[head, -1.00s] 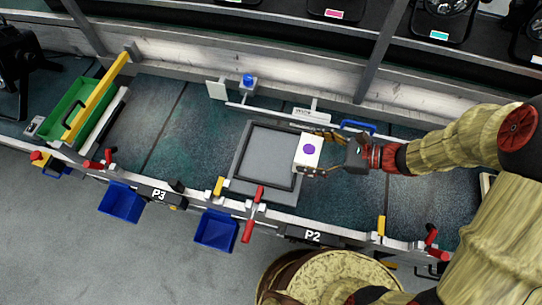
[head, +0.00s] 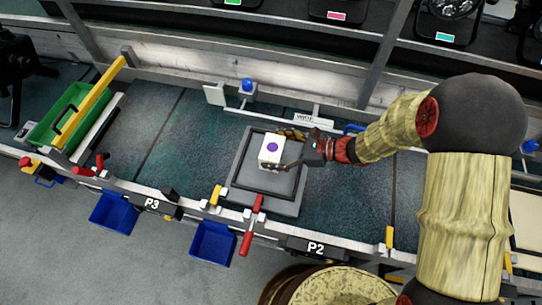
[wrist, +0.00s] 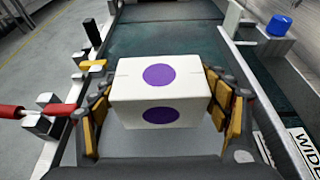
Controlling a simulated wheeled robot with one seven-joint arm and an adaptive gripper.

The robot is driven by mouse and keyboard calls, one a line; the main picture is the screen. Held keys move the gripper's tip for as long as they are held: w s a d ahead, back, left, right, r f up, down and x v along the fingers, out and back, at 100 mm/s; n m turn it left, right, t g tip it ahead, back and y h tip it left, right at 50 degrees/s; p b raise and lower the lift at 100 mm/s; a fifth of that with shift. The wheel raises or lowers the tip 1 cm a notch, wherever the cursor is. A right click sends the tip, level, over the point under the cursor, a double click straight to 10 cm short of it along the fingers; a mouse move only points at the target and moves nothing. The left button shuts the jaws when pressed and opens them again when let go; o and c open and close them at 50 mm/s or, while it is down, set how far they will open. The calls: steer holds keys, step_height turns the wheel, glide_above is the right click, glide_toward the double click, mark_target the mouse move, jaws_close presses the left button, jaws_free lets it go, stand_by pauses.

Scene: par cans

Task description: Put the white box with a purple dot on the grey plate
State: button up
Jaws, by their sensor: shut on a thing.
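The white box with a purple dot (head: 271,156) is held in my gripper (head: 287,151), over the middle of the grey plate (head: 243,190). In the wrist view the white box (wrist: 126,87) sits between the two yellow-padded fingers of my gripper (wrist: 163,110), with purple dots on its top and near faces. The grey plate (wrist: 160,150) shows below and around the box there. I cannot tell for sure whether the underside of the box touches the plate.
A blue button (head: 247,85) is on the back rail. A green bin (head: 66,113) stands at the far left. Two blue bins (head: 213,244) hang along the front. The belt left of the plate is clear.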

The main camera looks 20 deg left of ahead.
steer(key=shift+w+a+f+b, duration=0.1)
steer(key=shift+a+f+b, duration=0.1)
steer(key=shift+f+b, duration=0.6)
steer(key=shift+w+a+f+b, duration=0.1)
steer(key=shift+a+f+b, duration=0.15)
steer(key=shift+f, duration=0.9)
steer(key=shift+f, duration=0.2)
steer(key=o, duration=1.5)
steer(key=shift+d, duration=0.1)
steer(key=shift+c, duration=0.2)
steer(key=shift+r, duration=0.25)
steer(key=p+v, duration=0.4)
steer(key=v, duration=0.8)
